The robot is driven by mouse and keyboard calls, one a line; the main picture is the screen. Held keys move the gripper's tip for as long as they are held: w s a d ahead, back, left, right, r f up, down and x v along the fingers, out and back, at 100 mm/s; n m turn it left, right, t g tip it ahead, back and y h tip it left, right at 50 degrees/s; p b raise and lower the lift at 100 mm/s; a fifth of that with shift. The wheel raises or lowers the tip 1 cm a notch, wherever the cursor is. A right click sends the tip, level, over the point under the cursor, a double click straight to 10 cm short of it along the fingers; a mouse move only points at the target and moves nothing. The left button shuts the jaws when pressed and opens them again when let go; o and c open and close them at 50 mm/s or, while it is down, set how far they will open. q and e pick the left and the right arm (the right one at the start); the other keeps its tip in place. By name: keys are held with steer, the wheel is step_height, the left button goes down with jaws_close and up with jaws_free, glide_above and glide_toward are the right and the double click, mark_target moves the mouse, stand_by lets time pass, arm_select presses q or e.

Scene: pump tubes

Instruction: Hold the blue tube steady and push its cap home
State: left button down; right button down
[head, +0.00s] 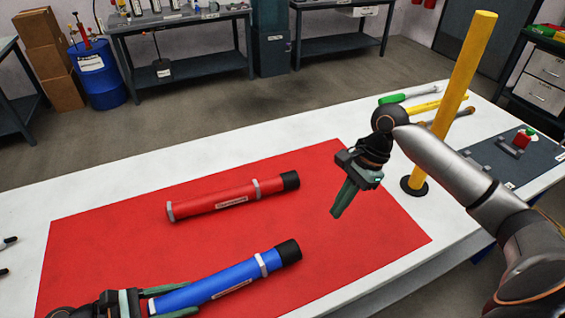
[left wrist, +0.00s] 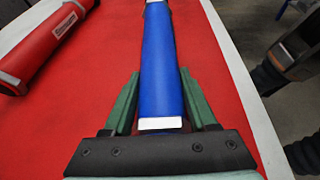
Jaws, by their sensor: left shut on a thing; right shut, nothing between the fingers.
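The blue tube (head: 219,284) lies on the red mat (head: 290,251) at the front, with a black cap (head: 288,252) on its right end. Whether a gap remains between cap and tube is too small to tell. My left gripper (head: 168,301) is shut on the tube's left end. In the left wrist view the green fingers (left wrist: 158,100) stand on both sides of the blue tube (left wrist: 162,65); the cap is out of that view. My right gripper (head: 337,213) is shut and empty, above the mat, right of the cap and apart from it.
A red tube (head: 215,202) with a black cap lies behind the blue one. A yellow post (head: 455,95) on a black base stands right of the mat. Green and yellow rods (head: 412,93) lie at the table's back. A dark board (head: 510,160) lies at the right.

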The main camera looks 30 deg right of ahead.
arm_select(q)
steer(key=shift+s+f, duration=0.25)
steer(key=shift+f, duration=0.2)
steer(key=c, duration=0.5)
jaws_free()
steer(key=o, duration=0.4)
steer(key=shift+w+r, duration=0.2)
steer(key=shift+r, duration=0.1)
